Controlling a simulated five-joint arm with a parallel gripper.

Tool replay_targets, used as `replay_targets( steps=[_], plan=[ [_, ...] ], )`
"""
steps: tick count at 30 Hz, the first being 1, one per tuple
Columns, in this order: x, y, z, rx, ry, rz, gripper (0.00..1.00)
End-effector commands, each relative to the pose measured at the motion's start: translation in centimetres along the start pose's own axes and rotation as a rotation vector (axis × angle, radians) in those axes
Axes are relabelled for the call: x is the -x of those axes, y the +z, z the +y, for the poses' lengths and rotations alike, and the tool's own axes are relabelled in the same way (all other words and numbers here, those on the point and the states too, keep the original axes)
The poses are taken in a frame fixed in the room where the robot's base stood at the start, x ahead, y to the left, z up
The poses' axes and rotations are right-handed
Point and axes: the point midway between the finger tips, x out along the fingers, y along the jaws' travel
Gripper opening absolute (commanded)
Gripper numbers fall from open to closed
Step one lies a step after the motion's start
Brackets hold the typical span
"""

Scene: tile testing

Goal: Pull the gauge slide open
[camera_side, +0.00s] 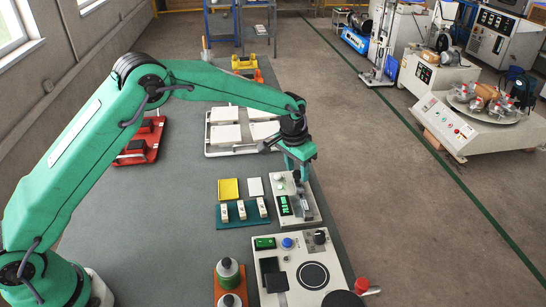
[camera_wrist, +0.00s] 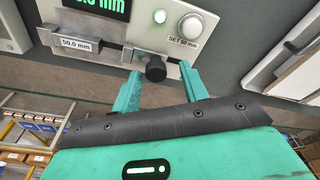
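The gauge (camera_side: 309,207) is a light grey box with a green-lit display, near the right edge of the grey bench in the side view. In the wrist view, the gauge (camera_wrist: 176,50) shows a lit green lamp, a round white button marked SET 50 mm and a rail. A black slide knob (camera_wrist: 156,68) stands out from the rail, right of a 50.0 mm label (camera_wrist: 80,44). My gripper (camera_wrist: 161,72) is open, its green fingertips either side of the knob with gaps visible. In the side view, my gripper (camera_side: 299,168) is over the gauge's far end and hides part of it.
A control panel (camera_side: 330,248) with knobs stands in front of the gauge. A teal rack (camera_side: 232,225) with white blocks and a yellow tray (camera_side: 228,188) lie to the left. White tiles in a tray (camera_side: 207,152) lie behind.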

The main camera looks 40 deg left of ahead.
Motion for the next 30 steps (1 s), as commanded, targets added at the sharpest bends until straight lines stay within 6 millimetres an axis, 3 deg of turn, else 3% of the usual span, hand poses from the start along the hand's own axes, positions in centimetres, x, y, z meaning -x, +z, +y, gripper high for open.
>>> replay_targets(
  steps=[11, 30],
  plan=[
    [0.2, 0.1, 0.1, -0.002, 0.000, -0.005, 0.44],
    [3.6, -0.5, 0.2, -0.003, 0.000, -0.004, 0.44]
  ],
)
